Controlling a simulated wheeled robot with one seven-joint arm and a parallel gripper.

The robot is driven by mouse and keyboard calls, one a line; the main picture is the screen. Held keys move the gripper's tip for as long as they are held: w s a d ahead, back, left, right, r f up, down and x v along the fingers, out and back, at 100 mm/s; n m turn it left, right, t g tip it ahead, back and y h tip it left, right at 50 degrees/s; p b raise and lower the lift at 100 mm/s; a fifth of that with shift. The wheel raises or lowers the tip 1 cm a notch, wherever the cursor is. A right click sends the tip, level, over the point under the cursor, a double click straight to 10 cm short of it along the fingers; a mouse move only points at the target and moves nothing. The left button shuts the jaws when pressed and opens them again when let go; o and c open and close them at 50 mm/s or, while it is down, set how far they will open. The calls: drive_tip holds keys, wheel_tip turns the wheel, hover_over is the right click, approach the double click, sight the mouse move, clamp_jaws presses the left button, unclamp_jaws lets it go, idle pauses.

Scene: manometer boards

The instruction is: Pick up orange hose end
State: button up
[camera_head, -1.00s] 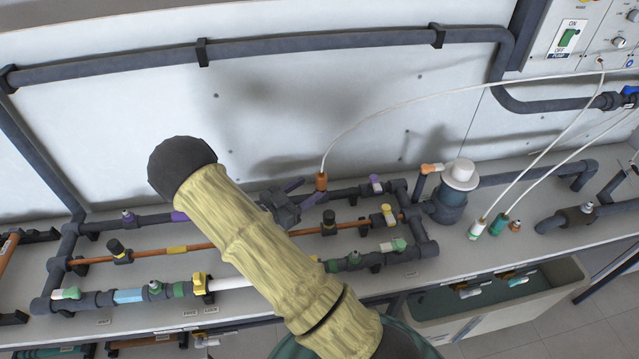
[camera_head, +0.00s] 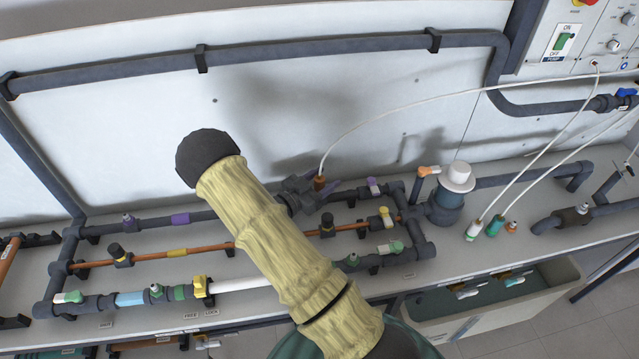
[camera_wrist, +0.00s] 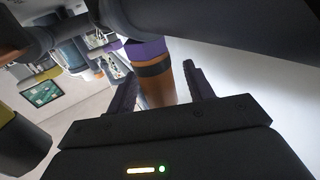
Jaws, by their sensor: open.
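The orange hose end (camera_head: 319,183) stands upright at the back pipe of the board, with a thin white hose rising from it. In the wrist view an orange-brown cylinder with a dark band (camera_wrist: 158,86), which appears to be the hose end, lies between my two fingers, below a purple collar (camera_wrist: 146,48). My gripper (camera_head: 317,187) is open around the hose end, with visible gaps beside it in the wrist view (camera_wrist: 158,78). My arm hides part of the board below it.
Grey pipes with purple, black, yellow and green fittings run along the bench; a black-capped valve (camera_head: 327,224) stands close in front. A pump with a white cap (camera_head: 457,177) and white and green hose ends (camera_head: 494,226) are to the right.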

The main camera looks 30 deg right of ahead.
drive_tip(key=shift+w, duration=0.1)
idle(0.4)
clamp_jaws()
wheel_tip(320, 180, up, 10)
idle(0.6)
idle(0.5)
